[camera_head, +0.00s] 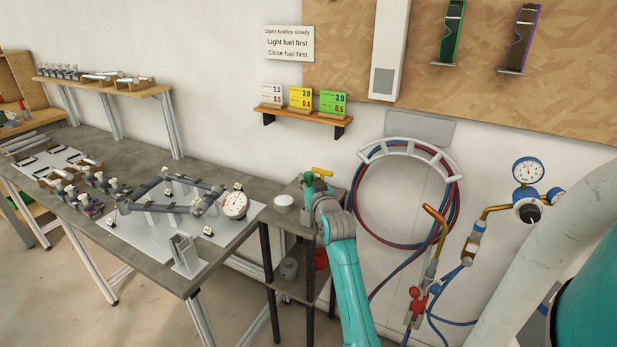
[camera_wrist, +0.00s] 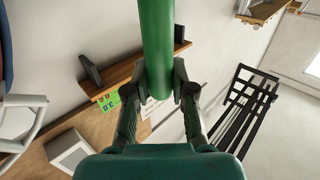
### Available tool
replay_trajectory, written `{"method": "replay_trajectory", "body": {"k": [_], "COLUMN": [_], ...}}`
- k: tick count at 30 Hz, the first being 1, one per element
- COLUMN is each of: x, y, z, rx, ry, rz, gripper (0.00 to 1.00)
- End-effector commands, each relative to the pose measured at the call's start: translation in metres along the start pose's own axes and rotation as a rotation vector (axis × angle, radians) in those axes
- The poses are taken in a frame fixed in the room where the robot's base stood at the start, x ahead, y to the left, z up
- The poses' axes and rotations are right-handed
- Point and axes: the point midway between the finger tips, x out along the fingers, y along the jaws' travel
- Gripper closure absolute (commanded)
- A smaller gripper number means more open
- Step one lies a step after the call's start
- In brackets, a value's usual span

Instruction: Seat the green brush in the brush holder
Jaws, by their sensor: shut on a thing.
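The green brush shows in the wrist view as a thick green cylinder (camera_wrist: 157,45) running up out of the picture from between my fingertips. My gripper (camera_wrist: 158,97) is shut on it. In the head view my gripper (camera_head: 312,190) is above the small side table, with a bit of green (camera_head: 309,179) at its tip. The brush's far end is out of the wrist view. A grey upright open bracket (camera_head: 184,252) stands on a pale plate at the near right corner of the bench; it may be the brush holder, but I cannot tell for sure.
The side table (camera_head: 291,223) bears a white round tin (camera_head: 284,203) and a yellow-handled item (camera_head: 322,172). The bench carries a tube frame in a jig with a dial gauge (camera_head: 235,205). Hoses (camera_head: 405,215) hang on the wall at right. A card shelf (camera_head: 300,117) is above.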

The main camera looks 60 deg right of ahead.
Motion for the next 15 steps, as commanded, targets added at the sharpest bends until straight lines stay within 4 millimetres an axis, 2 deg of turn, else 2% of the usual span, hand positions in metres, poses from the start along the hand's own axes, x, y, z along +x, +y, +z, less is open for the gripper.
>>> {"method": "replay_trajectory", "body": {"k": [15], "x": [0.000], "y": [0.000], "z": [0.021], "rx": [-0.001], "ry": [-0.002], "rz": [0.000], "gripper": [1.00]}}
